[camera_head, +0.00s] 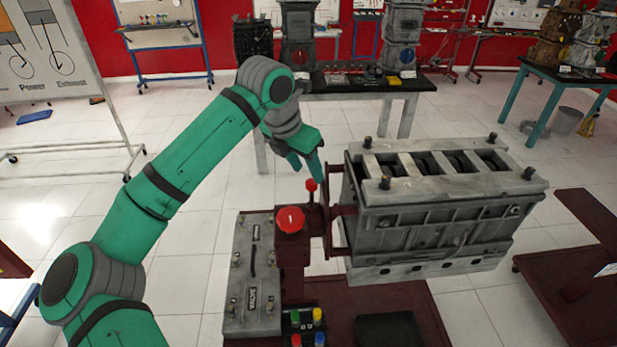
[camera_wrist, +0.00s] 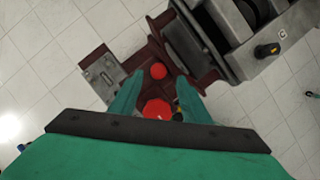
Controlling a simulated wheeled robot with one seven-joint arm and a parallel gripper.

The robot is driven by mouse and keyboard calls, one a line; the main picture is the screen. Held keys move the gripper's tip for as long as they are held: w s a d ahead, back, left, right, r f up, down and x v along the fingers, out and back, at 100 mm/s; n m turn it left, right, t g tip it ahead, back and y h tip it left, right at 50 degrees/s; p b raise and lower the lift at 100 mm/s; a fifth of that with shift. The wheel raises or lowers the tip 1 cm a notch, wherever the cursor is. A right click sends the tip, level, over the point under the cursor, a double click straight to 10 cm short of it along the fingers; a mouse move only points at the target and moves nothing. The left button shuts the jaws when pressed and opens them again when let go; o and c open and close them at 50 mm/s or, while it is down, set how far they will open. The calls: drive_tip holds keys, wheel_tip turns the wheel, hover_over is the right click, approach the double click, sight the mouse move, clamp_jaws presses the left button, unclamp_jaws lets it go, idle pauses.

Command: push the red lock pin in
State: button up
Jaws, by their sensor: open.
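A small red knob on a short stem (camera_head: 311,185), which looks like the red lock pin, stands upright at the dark red engine stand, beside the engine block. It also shows in the wrist view (camera_wrist: 158,71), near the level of my fingertips in the picture. A larger round red knob (camera_head: 290,219) is just in front of it; in the wrist view it lies lower, between my fingers (camera_wrist: 157,109). My gripper (camera_head: 305,167) is open and empty, pointing down above the small knob. I see a gap between them and no contact. How far the pin is in, I cannot tell.
The grey engine block (camera_head: 440,215) is held on the stand to the right, close to my gripper. A grey control panel (camera_head: 252,275) and several coloured caps (camera_head: 317,316) are in front. A workbench (camera_head: 360,84) stands behind.

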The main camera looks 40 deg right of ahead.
sight(311, 181)
drive_tip(key=x, duration=0.4)
drive_tip(key=shift+w+d+f, duration=0.2)
drive_tip(key=shift+f, duration=0.25)
